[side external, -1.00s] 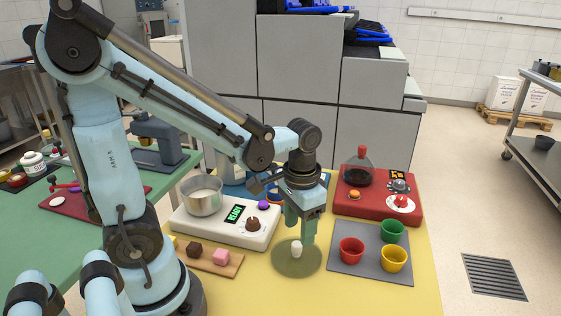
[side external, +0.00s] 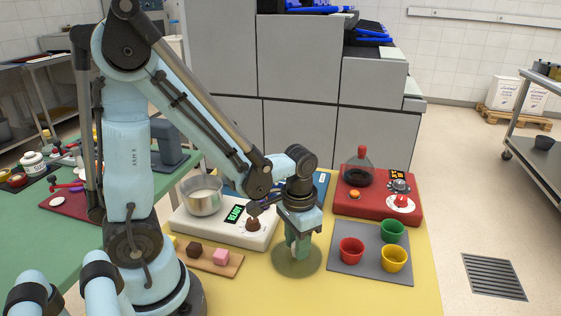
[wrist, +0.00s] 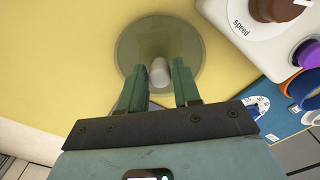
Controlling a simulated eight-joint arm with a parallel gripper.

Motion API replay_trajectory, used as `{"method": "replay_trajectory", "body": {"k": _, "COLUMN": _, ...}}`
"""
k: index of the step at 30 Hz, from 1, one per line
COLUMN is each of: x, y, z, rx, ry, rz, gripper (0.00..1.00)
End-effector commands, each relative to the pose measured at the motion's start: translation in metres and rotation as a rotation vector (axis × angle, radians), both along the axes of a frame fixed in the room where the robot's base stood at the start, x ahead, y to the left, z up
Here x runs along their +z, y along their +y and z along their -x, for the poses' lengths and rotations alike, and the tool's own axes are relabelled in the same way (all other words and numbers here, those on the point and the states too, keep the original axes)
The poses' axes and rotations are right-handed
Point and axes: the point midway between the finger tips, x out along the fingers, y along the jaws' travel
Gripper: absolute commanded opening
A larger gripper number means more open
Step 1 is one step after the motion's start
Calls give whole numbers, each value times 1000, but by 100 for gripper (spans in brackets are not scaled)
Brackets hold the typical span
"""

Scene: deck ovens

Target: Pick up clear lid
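The clear lid (side external: 290,270) is a round, see-through greenish disc lying flat on the yellow table top. It also shows in the wrist view (wrist: 135,45), with its pale knob (wrist: 160,72) at the centre. My gripper (side external: 299,250) points down over the middle of the lid. In the wrist view my gripper (wrist: 160,76) is open, one green finger on each side of the knob, with small gaps visible. In the side view the fingers hide the knob.
A grey mat (side external: 345,270) with red, green and yellow cups lies right of the lid. A wooden board (side external: 230,268) with small cubes lies left.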

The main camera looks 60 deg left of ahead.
Motion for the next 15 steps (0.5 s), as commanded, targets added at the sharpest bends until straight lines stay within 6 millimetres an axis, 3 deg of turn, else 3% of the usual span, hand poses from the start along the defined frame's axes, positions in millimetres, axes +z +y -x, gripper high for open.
{"method": "replay_trajectory", "body": {"k": 1, "x": 0, "y": 0, "z": 0, "rx": 0, "ry": 0, "rz": 0, "gripper": 24}}
{"method": "replay_trajectory", "body": {"k": 6, "x": 0, "y": 0, "z": 0, "rx": 0, "ry": 0, "rz": 0, "gripper": 0}}
{"method": "replay_trajectory", "body": {"k": 15, "x": 1, "y": 0, "z": 0, "rx": 0, "ry": 0, "rz": 0, "gripper": 0}}
